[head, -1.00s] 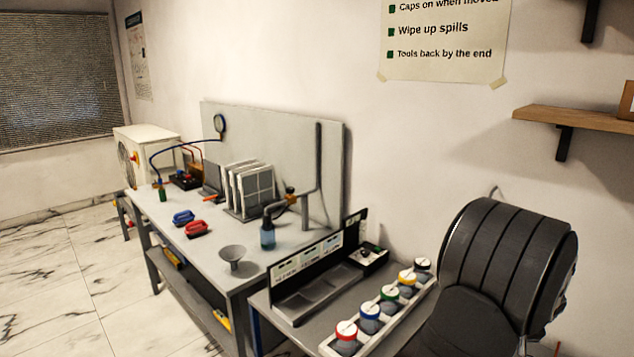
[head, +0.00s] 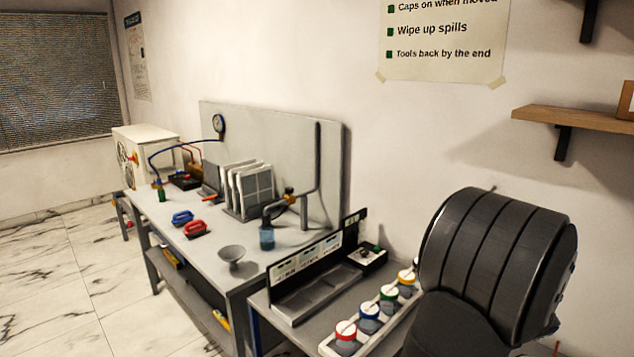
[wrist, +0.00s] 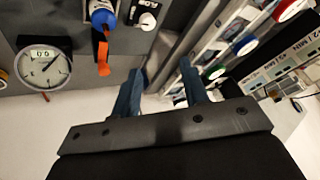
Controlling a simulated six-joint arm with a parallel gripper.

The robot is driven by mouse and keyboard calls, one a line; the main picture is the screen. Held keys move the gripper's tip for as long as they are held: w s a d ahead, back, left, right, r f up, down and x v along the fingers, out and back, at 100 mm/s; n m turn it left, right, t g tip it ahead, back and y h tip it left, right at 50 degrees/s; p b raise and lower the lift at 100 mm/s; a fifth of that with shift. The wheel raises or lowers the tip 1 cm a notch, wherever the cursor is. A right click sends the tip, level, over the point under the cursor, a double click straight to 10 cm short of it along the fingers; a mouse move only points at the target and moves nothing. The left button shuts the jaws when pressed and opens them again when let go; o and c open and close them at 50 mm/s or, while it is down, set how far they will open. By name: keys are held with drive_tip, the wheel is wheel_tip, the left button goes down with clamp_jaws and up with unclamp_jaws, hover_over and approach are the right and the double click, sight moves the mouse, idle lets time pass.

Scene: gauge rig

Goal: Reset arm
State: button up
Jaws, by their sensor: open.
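My gripper (wrist: 162,92) shows in the wrist view with its two blue fingers apart and nothing between them. In the head view a dark, ribbed link of my arm fills the lower right, and the gripper itself cannot be made out there. In the wrist view the fingers point toward a grey surface with a round dial gauge (wrist: 43,68) at left, an orange strip (wrist: 102,52) and a blue-topped item (wrist: 102,14). The fingers appear clear of these things.
The grey bench (head: 190,250) holds a funnel (head: 231,254), a blue handle (head: 182,217), a red handle (head: 196,229) and upright filter panels (head: 250,190). A rack of capped jars (head: 369,318) stands beside my arm. A wooden shelf (head: 575,118) is on the right wall.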

drive_tip(key=a+f+m+t+y, duration=0.1)
drive_tip(key=a+f+m+t, duration=0.1)
drive_tip(key=a+f, duration=0.6)
drive_tip(key=shift+a+f+y, duration=0.3)
drive_tip(key=shift+a+f, duration=0.1)
drive_tip(key=shift+a, duration=0.7)
drive_tip(key=shift+o, duration=0.2)
idle(0.4)
